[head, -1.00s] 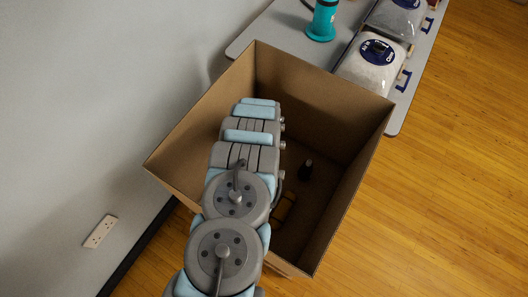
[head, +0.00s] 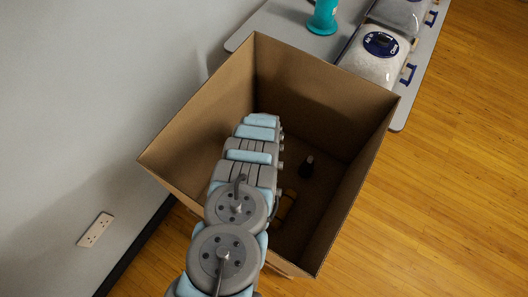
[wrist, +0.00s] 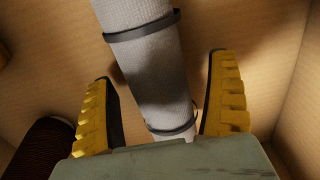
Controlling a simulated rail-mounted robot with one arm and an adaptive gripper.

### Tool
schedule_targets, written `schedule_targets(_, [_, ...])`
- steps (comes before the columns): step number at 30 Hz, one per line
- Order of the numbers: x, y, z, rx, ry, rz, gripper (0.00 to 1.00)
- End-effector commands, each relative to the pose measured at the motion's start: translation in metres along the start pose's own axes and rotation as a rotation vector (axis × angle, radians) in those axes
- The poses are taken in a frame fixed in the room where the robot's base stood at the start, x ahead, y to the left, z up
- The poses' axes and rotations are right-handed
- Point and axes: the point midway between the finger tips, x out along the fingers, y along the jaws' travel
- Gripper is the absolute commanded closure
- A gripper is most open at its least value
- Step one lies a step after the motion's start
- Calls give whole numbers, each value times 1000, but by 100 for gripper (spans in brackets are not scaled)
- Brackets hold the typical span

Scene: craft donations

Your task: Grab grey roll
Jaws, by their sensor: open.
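The grey roll (wrist: 151,70) shows in the wrist view as a light grey textured cylinder with dark bands round it. It lies inside the cardboard box (head: 205,112). My gripper (wrist: 165,100) is open, with one yellow ridged finger on each side of the roll. A gap shows between each finger and the roll, and I cannot tell how far the fingers reach down beside it. The near end of the roll is hidden behind the gripper's body. In the head view my arm reaches down into the box and hides the roll and the gripper.
A dark bottle-like object (head: 307,167) and a yellowish item (head: 287,204) lie in the box. A dark reddish object (wrist: 42,150) is left of my gripper in the wrist view. The box walls stand close around. A table beyond holds a teal object (head: 323,17) and clear-topped bags (head: 375,55).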

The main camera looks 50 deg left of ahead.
Motion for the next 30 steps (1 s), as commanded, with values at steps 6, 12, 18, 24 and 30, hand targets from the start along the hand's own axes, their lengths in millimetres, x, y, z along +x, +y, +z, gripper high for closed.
schedule_targets(6, [0, 0, 0, 0, 0, 0, 58])
schedule_targets(12, [0, 0, 0, 1, 1, 0, 82])
schedule_targets(18, [-3, 0, 0, 1, 1, 0, 82])
schedule_targets(24, [-22, -1, -3, 1, 6, -2, 82])
schedule_targets(30, [-50, 0, -2, 2, 1, 0, 82])
